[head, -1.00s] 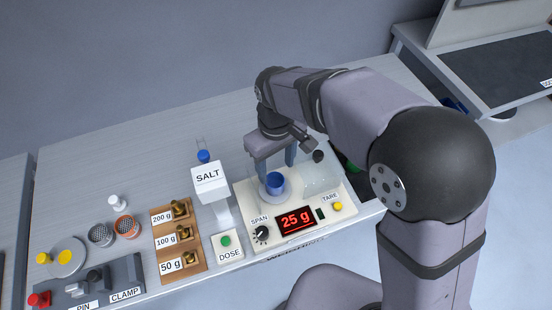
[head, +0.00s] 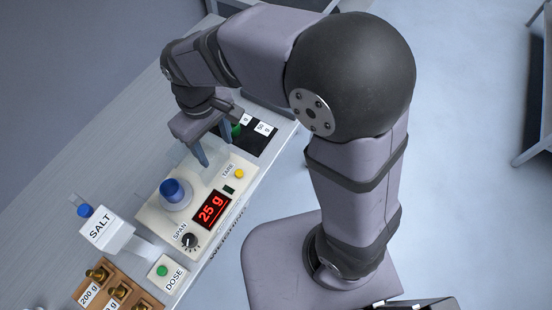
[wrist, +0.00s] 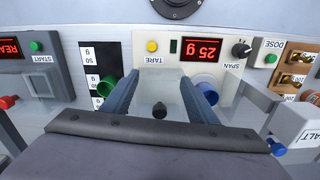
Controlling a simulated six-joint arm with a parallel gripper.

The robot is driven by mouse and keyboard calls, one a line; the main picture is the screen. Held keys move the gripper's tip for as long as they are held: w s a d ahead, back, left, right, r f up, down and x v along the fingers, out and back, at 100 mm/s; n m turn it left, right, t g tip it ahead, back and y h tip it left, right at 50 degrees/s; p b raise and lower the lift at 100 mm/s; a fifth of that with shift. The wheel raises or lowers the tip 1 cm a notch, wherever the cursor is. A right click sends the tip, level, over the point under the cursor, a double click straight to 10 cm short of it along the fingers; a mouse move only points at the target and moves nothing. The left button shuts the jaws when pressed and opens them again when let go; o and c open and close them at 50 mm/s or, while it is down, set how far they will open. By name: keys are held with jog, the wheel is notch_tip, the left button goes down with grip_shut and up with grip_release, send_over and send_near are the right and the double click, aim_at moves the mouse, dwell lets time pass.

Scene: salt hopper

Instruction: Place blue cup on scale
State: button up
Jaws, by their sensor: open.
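The blue cup (head: 172,190) stands upright on the round pan of the white scale (head: 158,222). The scale's red display (head: 211,210) reads 25 g. My gripper (head: 216,150) is open and empty, above the scale's far right part, apart from the cup. In the wrist view, the cup (wrist: 206,86) shows partly hidden behind the right-hand finger of my gripper (wrist: 166,92). A clear panel with a dark knob (wrist: 160,110) shows between the fingers.
A green cup (wrist: 106,83) is beside the scale on a black mat (head: 262,141) with weight labels. The salt hopper (head: 107,229), the dose button (head: 162,271) and a wooden rack of brass weights (head: 88,290) stand left of the scale.

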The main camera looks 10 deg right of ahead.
jog(key=s+d+f+m, duration=0.2)
jog(key=s+d+m, duration=0.1)
jog(key=d, duration=0.6)
jog(key=s+d+f+m, duration=0.2)
jog(key=s+d+m, duration=0.2)
jog(key=d, duration=0.6)
jog(key=shift+s+f+m, duration=0.15)
jog(key=shift+s+m, duration=0.15)
jog(key=shift+s, duration=0.05)
